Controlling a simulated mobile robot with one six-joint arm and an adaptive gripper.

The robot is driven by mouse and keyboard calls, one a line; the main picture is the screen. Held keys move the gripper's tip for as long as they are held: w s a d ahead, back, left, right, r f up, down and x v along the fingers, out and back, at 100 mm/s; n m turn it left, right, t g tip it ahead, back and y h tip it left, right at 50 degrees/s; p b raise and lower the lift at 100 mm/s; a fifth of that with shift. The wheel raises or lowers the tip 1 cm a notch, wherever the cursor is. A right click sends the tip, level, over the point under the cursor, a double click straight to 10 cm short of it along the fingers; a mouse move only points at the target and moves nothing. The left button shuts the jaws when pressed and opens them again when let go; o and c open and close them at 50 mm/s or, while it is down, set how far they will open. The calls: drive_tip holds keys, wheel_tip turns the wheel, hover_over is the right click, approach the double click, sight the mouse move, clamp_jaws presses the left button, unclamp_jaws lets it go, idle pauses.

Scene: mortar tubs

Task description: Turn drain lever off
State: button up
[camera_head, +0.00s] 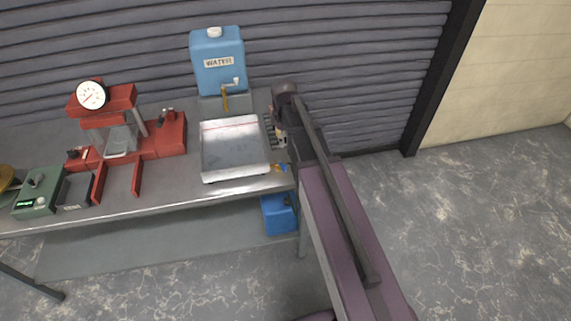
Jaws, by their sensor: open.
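A shallow metal basin (234,172) stands on the bench below the blue water container. At its front right corner is a small brass fitting (277,168) with a blue lever (285,169), which looks like the drain lever. It is too small to tell how the lever is turned. My arm comes in from the lower right, and its wrist is up beside the basin's back right corner. My gripper (280,133) is below the wrist, partly hidden by the arm, right of the basin and behind the lever. It is open and appears apart from the lever.
The blue water container (218,63) stands on a block at the back. A red press with a dial gauge (91,95) and a green scale (39,194) are on the left. A blue can (278,214) is below the bench (170,200). The floor at right is clear.

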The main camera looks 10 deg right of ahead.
sight(285, 165)
drive_tip(key=shift+f, duration=0.15)
wheel_tip(285, 165, down, 14)
drive_tip(key=b, duration=1.3)
drive_tip(key=shift+r+b, duration=0.25)
drive_tip(key=shift+b, duration=0.15)
drive_tip(key=shift+c, duration=0.2)
clamp_jaws()
